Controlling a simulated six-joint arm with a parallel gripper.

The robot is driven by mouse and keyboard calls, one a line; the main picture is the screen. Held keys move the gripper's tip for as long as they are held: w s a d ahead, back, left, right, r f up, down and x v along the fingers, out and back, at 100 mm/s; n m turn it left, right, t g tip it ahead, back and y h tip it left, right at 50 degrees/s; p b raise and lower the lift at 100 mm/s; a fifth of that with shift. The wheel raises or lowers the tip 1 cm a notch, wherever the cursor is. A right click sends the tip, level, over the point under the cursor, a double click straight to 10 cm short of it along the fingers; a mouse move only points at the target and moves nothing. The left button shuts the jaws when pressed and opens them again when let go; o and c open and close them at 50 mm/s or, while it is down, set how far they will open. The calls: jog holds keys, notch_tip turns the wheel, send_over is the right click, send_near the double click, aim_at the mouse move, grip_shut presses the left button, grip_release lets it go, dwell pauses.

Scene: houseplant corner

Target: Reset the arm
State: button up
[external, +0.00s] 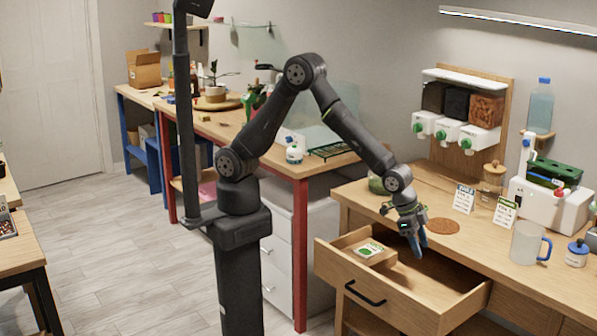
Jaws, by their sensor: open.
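My gripper (417,243) points down above the open drawer (400,290), near the front edge of the wooden counter (560,283). Its blue-grey fingers are apart, and I see nothing held between them. My arm bends up from its column, over the corner of the red-legged table, and down to the counter. A small packet with a green and white label (370,249) lies in the left part of the drawer, to the left of my gripper. Part of the drawer's inside is hidden by its front panel.
A round brown mat (443,226) lies just right of my gripper. Label cards (464,198), a clear mug (527,243) and a white machine (552,205) stand further right. Three dispensers (480,137) hang behind.

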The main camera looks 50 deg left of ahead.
jog(key=w+d+r, duration=0.4)
jog(key=d+r, duration=0.4)
jog(key=r, duration=0.3)
jog(key=w+f, duration=0.4)
jog(key=w, duration=0.2)
jog(key=shift+w+d, duration=0.15)
